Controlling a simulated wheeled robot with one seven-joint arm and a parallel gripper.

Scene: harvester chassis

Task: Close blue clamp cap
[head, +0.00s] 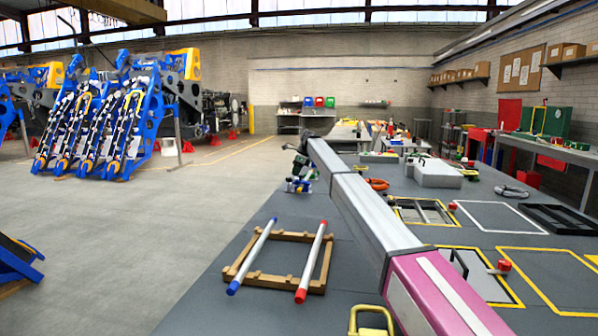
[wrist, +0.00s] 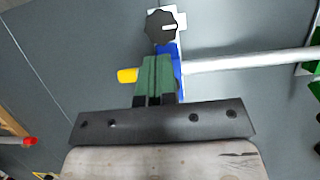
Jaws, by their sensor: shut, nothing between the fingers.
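The blue clamp (head: 298,186) is small in the head view, on the bench near its left edge. In the wrist view a blue part of the clamp (wrist: 177,62) shows just right of my fingertips, with a black knob (wrist: 161,27) on a white piece above it. My gripper (wrist: 155,62) has green fingers, which are together and empty, over the clamp. Whether they touch the blue part, I cannot tell. A white tube (wrist: 250,60) runs right from the clamp, and a yellow end (wrist: 127,76) sticks out left of the fingers. The fingers hide part of the clamp.
A wooden frame (head: 240,272) with a blue-ended tube and a red-ended tube lies on the near bench. An orange ring (head: 377,184) and a white block (head: 436,175) lie to the right of the clamp. Yellow-outlined areas (head: 548,310) fill the right of the bench.

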